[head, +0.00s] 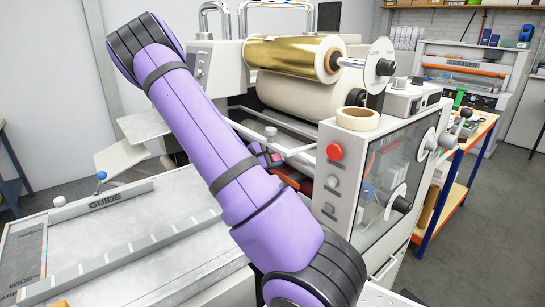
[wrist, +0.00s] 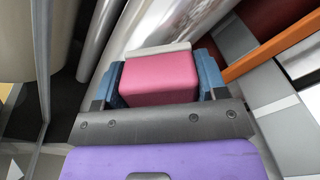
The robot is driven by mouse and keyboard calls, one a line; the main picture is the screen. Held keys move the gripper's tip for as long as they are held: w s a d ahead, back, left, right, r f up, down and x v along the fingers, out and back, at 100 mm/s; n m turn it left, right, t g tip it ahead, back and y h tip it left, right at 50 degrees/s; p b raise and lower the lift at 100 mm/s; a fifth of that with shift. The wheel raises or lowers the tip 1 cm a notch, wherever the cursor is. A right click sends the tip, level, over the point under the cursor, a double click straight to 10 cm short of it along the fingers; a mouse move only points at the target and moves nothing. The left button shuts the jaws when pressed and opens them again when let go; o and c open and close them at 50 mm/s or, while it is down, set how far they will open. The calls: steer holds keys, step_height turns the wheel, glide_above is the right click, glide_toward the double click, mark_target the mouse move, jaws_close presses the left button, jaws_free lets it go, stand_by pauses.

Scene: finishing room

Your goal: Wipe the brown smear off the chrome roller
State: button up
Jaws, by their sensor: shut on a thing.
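My gripper (wrist: 159,88) shows in the wrist view with its blue fingers shut on a pink block-shaped pad (wrist: 160,80). A thin pale layer runs along the pad's far edge. The shiny chrome roller (wrist: 165,22) runs slantwise just beyond the pad. The pad's pale edge is at or very close to the roller; I cannot tell if they touch. No brown smear can be made out on the visible part of the roller. In the head view my purple arm reaches into the machine and hides most of the gripper and the roller.
A gold foil roll (head: 290,55) and a cream roll (head: 305,93) sit above the working gap. The machine's side housing (head: 350,150), with a red button (head: 334,151), stands right of my arm. An orange bar (wrist: 270,55) lies right of the gripper. The guide table (head: 110,235) is in front.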

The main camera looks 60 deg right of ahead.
mark_target(283, 158)
steer(key=shift+x, duration=1)
stand_by(0.5)
steer(key=shift+s, duration=0.1)
steer(key=shift+s+a, duration=0.3)
steer(key=shift+s, duration=0.45)
steer(key=shift+s+a, duration=0.35)
steer(key=shift+s, duration=0.4)
steer(key=shift+s+a, duration=0.5)
steer(key=shift+s, duration=1.15)
steer(key=shift+s+a, duration=0.45)
steer(key=shift+s, duration=1.25)
steer(key=shift+s+a, duration=0.5)
steer(key=shift+s, duration=1.15)
steer(key=shift+w, duration=0.1)
steer(key=shift+w+d, duration=0.7)
steer(key=shift+w, duration=1.45)
steer(key=shift+w+d, duration=0.75)
steer(key=shift+w, duration=1.45)
steer(key=shift+w+d, duration=0.7)
steer(key=shift+w, duration=1.45)
steer(key=shift+a, duration=0.1)
